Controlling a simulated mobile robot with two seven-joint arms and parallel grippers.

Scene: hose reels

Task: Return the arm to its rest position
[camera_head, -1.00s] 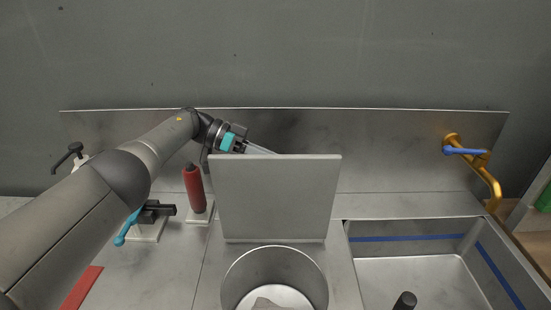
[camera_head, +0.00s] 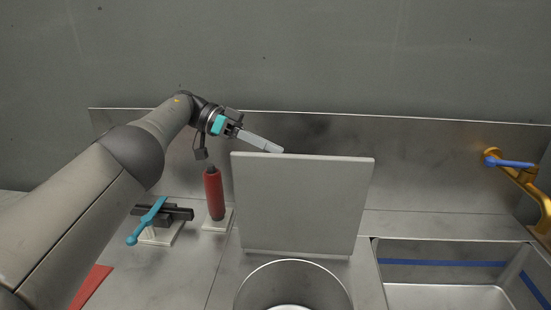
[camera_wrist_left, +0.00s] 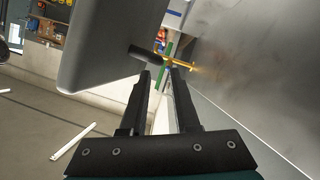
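My left gripper (camera_head: 279,149) is at the end of the arm that comes in from the left. Its pale fingers slant down to the right, just above the top edge of an upright grey panel (camera_head: 302,205). The panel also shows there (camera_wrist_left: 108,40), at the upper left beside the fingers. I cannot tell whether they touch. My right gripper is not in view.
A red cylinder (camera_head: 214,195) and a blue-handled fitting (camera_head: 150,218) stand left of the panel. A metal pot (camera_head: 293,285) is in front. A sink (camera_head: 440,250) and a yellow tap (camera_head: 519,180) with a blue handle are at right. The wall area above is free.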

